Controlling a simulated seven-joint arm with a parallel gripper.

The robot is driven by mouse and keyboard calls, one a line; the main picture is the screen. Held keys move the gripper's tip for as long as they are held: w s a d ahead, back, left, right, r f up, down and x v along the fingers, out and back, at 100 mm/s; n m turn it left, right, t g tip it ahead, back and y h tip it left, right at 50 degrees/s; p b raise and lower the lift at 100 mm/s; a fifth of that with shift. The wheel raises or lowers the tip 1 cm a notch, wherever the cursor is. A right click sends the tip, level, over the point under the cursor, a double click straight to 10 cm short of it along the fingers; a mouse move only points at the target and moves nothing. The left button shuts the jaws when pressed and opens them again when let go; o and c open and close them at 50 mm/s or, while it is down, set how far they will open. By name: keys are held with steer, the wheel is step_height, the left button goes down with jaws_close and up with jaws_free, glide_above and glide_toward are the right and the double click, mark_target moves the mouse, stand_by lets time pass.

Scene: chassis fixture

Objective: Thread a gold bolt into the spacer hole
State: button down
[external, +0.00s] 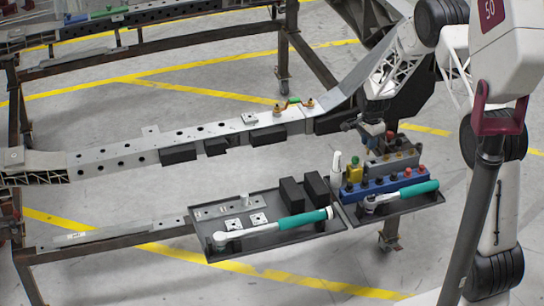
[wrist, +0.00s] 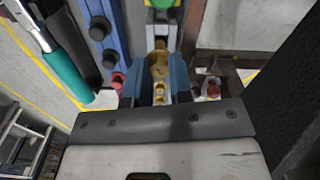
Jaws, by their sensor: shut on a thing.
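My gripper (external: 386,139) is low over the grey bolt block (external: 404,162) at the right of the tool trays. In the wrist view its blue fingers (wrist: 159,82) are shut on a gold bolt (wrist: 158,64), which sits between the fingertips. I cannot tell whether the bolt is clear of the block. Other gold bolts show in the block. A light plate, possibly a spacer (external: 249,118), is on the chassis rail (external: 125,160); its hole is too small to make out. Similar plates (external: 233,225) lie in the left tray.
The left tray (external: 285,240) holds black blocks and a teal-handled wrench (external: 300,221). The right tray holds a blue socket rack (external: 385,186), another teal-handled wrench (external: 415,191), a yellow block (external: 355,172) and a white bottle (external: 337,167). Orange-brown fittings (external: 277,109) stand on the rail.

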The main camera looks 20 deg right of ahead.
steer(key=a+r+n, duration=0.1)
steer(key=n, duration=0.2)
steer(key=a+n, duration=0.1)
steer(key=n, duration=0.2)
steer(key=a+r+n, duration=0.1)
steer(key=n, duration=0.2)
steer(key=shift+w+a+r, duration=0.1)
steer(key=shift+a+r, duration=0.2)
steer(key=shift+a, duration=0.05)
steer(key=shift+w+a+r+n, duration=0.35)
steer(key=shift+a+n, duration=0.2)
steer(key=shift+n, duration=0.35)
steer(key=w+a+r+m, duration=0.4)
steer(key=w+a+m, duration=0.1)
steer(key=a, duration=0.5)
steer(key=w+a+r+m, duration=0.4)
steer(key=w+a, duration=0.4)
steer(key=a, duration=0.3)
steer(key=w+a+r+m, duration=0.4)
steer(key=w+a, duration=0.3)
steer(key=a, duration=0.3)
steer(key=shift+a+r+m, duration=0.2)
steer(key=shift+r+m, duration=0.2)
steer(key=shift+m, duration=0.4)
steer(key=shift+f, duration=0.2)
